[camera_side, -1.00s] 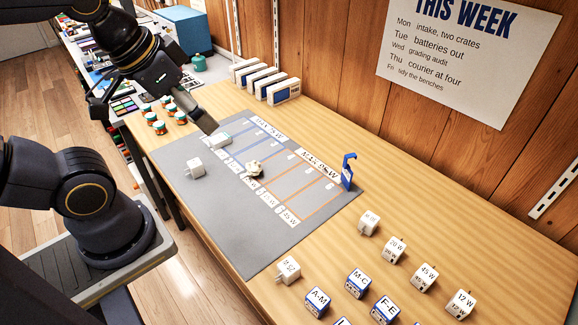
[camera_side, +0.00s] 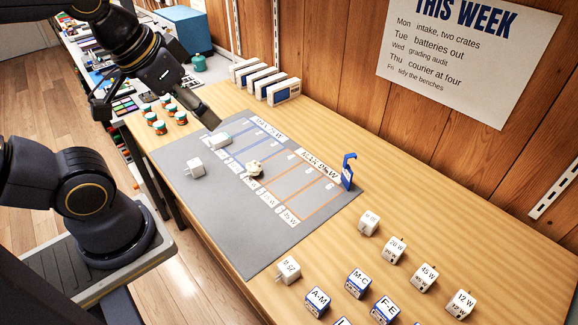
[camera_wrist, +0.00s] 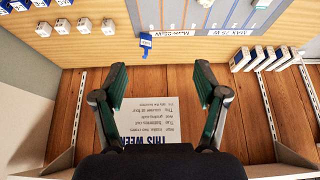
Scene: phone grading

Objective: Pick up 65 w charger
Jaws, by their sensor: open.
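Several white chargers are in the side view. A row near the right holds one with an unclear label (camera_side: 369,223), a 20 W charger (camera_side: 394,251), a 45 W charger (camera_side: 424,278) and a 12 W charger (camera_side: 461,305). Another charger (camera_side: 288,270) lies beside the mat's near corner, its label hard to read. Three white pieces lie on the grey mat (camera_side: 205,215): at left (camera_side: 195,168), at the far end (camera_side: 220,140) and in the middle (camera_side: 254,169). I cannot tell which is 65 W. My gripper (camera_wrist: 161,85) is open and empty; it hangs above the mat's far end.
A blue tag stand (camera_side: 348,171) stands at the mat's right edge. White boxes (camera_side: 284,91) line the wall, and small jars (camera_side: 159,127) stand at the far left. Blue-and-white labelled blocks (camera_side: 358,283) lie at the front right.

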